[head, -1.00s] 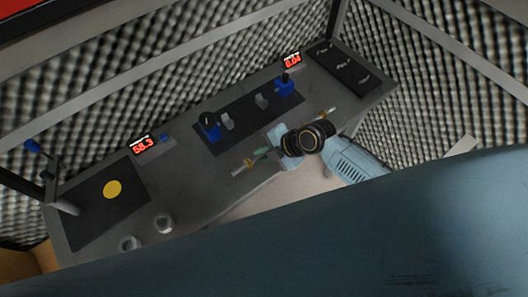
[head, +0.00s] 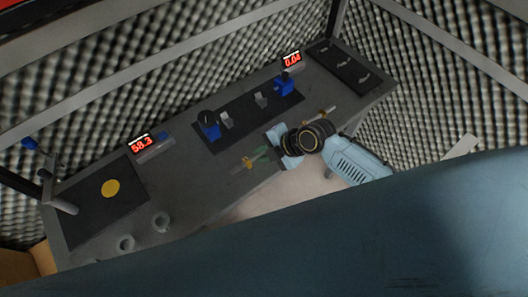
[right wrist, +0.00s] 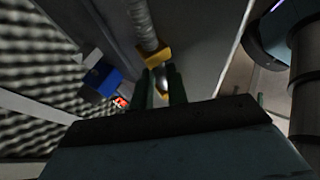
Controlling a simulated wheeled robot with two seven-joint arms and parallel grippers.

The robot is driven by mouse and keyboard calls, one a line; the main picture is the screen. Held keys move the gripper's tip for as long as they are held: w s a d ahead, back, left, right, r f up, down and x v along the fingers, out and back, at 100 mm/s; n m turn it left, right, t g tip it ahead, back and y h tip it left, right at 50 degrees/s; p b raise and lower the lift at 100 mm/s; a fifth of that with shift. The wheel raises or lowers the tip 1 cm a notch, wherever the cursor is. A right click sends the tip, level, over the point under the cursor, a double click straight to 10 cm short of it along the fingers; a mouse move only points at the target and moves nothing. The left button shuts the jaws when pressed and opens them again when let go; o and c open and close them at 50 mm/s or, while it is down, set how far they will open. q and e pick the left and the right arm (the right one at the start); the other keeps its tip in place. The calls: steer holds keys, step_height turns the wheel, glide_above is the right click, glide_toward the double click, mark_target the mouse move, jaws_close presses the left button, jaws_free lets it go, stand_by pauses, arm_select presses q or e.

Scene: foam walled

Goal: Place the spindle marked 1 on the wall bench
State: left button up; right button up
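The wall bench (head: 205,188) is a long grey table along the foam wall. My right gripper (head: 261,154) is over its front edge; its green fingers also show in the right wrist view (right wrist: 162,88). They are closed around the narrow silver part of a spindle (right wrist: 143,24), which has a grey shaft and yellow collars. In the head view a yellow-collared end of the spindle (head: 247,164) shows beside the fingers. Another yellow-collared rod end (head: 323,113) shows beyond my wrist; whether it is the same rod is hidden. No number is readable. My left gripper is not in view.
A dark mat with blue holders (head: 210,128) and (head: 285,86) and grey blocks lies mid-bench. Red displays (head: 141,144) and (head: 292,59) stand behind. At left are a black pad with a yellow disc (head: 111,188) and two grey rings (head: 161,221). A black panel (head: 346,68) is at right.

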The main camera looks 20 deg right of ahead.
steer(key=shift+s+f, duration=0.45)
steer(key=shift+f, duration=0.1)
steer(key=shift+r+p, duration=0.3)
steer(key=shift+p, duration=0.05)
steer(key=shift+w+r+p, duration=0.15)
steer(key=shift+r+p, duration=0.2)
steer(key=shift+p, duration=0.1)
steer(key=v, duration=1.2)
steer(key=shift+w+r, duration=0.25)
steer(key=shift+w, duration=0.1)
